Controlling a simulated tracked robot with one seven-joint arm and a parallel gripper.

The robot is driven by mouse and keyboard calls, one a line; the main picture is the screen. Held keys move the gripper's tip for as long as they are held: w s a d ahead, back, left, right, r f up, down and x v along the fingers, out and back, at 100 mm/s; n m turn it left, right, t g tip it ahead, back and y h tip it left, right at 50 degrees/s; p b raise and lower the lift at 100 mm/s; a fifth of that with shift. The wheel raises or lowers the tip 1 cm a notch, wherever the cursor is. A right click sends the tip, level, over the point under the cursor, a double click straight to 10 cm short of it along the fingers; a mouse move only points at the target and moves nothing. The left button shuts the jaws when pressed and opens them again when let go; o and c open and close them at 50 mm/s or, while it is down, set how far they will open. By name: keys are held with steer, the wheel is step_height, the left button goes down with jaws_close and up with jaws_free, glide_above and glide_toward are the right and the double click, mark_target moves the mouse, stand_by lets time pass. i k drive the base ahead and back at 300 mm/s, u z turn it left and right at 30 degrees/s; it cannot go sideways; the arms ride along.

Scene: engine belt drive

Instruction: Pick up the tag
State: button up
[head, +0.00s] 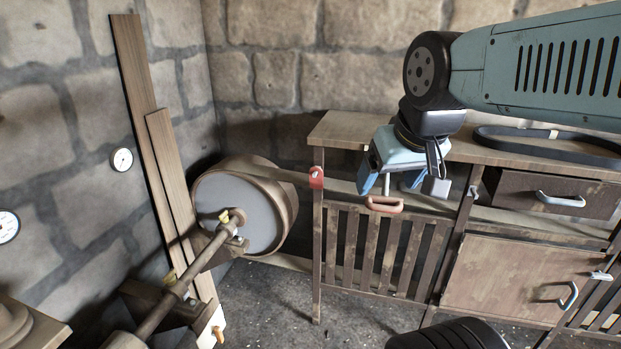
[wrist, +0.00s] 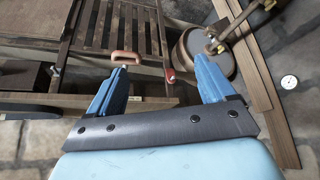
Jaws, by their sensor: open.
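A small red piece (head: 316,177) with a pale mark, which looks like the tag, sits at the left front corner of the wooden bench. It also shows in the wrist view (wrist: 169,75), between my fingertips in the picture and beyond them. My gripper (head: 388,186) is open and empty, pointing down over the bench's left part, to the right of the red piece. In the wrist view both blue fingers of my gripper (wrist: 160,63) are spread apart. I cannot tell its height above the red piece.
An orange handle (head: 384,206) lies close below my gripper. A black belt (head: 550,143) rests on the bench top (head: 345,128). A large drum (head: 237,210) with a shaft stands left. Planks (head: 140,90) lean on the stone wall. A cabinet door (head: 510,278) is at right.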

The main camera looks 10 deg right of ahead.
mark_target(317, 184)
steer(key=z, duration=0.75)
steer(key=i, duration=0.15)
steer(key=u, duration=2.9)
steer(key=k, duration=1.05)
steer(key=z, duration=0.75)
steer(key=i, duration=1)
steer(key=z, duration=0.05)
